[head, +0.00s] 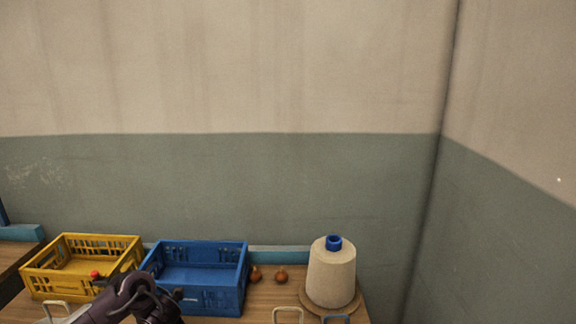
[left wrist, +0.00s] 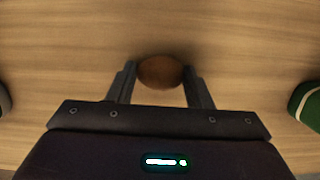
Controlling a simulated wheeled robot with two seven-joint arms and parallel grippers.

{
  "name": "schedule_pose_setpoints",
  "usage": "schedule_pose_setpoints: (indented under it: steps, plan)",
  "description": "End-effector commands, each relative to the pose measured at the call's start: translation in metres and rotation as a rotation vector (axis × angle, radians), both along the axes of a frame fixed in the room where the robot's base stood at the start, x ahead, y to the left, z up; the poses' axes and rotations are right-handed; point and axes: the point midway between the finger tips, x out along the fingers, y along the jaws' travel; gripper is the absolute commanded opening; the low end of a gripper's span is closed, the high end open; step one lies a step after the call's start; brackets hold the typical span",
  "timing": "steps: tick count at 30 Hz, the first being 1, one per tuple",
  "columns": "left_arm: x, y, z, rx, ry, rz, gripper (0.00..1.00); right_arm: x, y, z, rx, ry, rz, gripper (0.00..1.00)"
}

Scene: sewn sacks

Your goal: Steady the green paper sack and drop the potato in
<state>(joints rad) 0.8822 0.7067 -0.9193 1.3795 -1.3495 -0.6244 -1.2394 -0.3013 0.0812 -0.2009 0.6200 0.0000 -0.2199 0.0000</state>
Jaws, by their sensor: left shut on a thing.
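My left gripper (left wrist: 160,75) is shut on the potato (left wrist: 160,72), a brown rounded thing between its two fingertips, above a wooden surface. A green thing with a pale stripe (left wrist: 309,105), which may be the green paper sack, is cut off at the right edge of the left wrist view, apart from the gripper. No green sack shows in the head view. There my dark left arm shows at the bottom left, and I cannot make out its fingertips. My right gripper is not in view.
A yellow crate (head: 110,240) and a blue crate (head: 200,243) stand on the table. Two brown onions (head: 255,274) lie right of the blue crate, near a large thread cone (head: 331,275). Pale handles (head: 287,310) and a blue one (head: 338,318) show at the bottom edge.

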Motion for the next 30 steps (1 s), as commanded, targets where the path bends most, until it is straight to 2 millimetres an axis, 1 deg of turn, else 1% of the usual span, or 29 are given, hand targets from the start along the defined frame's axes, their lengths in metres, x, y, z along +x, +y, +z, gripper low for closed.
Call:
schedule_pose_setpoints:
  steps: [8,11,14,30]
  plan:
    - [0.0,0.0,0.0,0.0,0.0,0.0,0.29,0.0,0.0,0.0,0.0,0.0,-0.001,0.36]
    - [0.0,0.0,0.003,0.0,0.0,0.0,0.29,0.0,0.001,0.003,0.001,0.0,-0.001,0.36]
    - [0.0,0.0,0.011,0.0,0.0,0.0,0.29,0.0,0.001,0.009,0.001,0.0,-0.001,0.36]
    - [0.0,0.0,0.066,0.0,0.0,0.0,0.29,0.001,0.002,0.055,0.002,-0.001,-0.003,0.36]
